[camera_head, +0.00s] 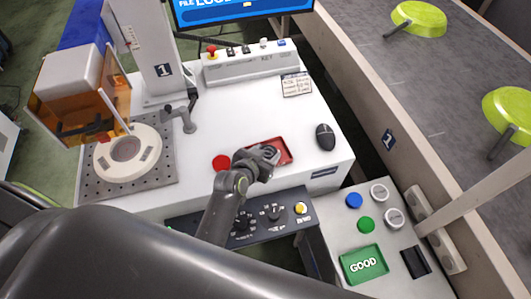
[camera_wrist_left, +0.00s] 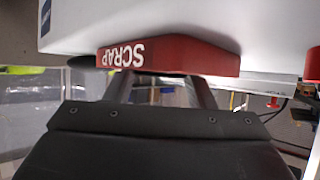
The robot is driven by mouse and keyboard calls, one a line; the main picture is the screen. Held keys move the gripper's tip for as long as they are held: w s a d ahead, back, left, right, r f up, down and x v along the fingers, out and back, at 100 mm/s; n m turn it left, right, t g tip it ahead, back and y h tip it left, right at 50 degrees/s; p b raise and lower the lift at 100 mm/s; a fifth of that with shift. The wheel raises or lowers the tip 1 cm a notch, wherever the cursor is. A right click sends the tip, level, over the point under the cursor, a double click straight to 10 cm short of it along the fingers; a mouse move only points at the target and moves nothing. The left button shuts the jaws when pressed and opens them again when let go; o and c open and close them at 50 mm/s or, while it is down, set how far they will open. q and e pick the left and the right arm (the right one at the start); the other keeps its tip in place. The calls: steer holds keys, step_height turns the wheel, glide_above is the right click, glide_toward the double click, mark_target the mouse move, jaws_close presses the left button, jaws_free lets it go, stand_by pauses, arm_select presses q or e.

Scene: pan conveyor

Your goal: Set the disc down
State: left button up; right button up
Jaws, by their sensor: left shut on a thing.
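My left gripper (camera_head: 264,155) reaches over the white worktop and is shut on a small grey disc (camera_head: 270,152). Its fingers cover most of the disc. They are at the red tray (camera_head: 286,151), and I cannot tell whether the disc touches it. In the left wrist view the tray (camera_wrist_left: 190,54) reads SCRAP and fills the space just past the fingertips (camera_wrist_left: 160,80); the disc is hidden there. A green tray marked GOOD (camera_head: 363,280) lies on the lower right surface. My right gripper is not in view.
A red round button (camera_head: 221,162) is left of the red tray, and a black mouse (camera_head: 325,137) is right of it. A machine with an orange guard (camera_head: 62,115) stands at left. Green pans (camera_head: 420,17) lie on the conveyor at right.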

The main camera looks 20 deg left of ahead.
arm_select(q)
steer(key=shift+f, duration=0.15)
steer(key=o, duration=0.8)
steer(key=shift+f, duration=0.1)
steer(key=shift+s+r, duration=0.2)
steer(key=shift+r, duration=0.2)
steer(key=p+v, duration=0.6)
steer(key=v, duration=0.5)
steer(key=shift+s+r+p, duration=0.15)
steer(key=shift+s+p, duration=0.1)
steer(key=shift+p, duration=0.05)
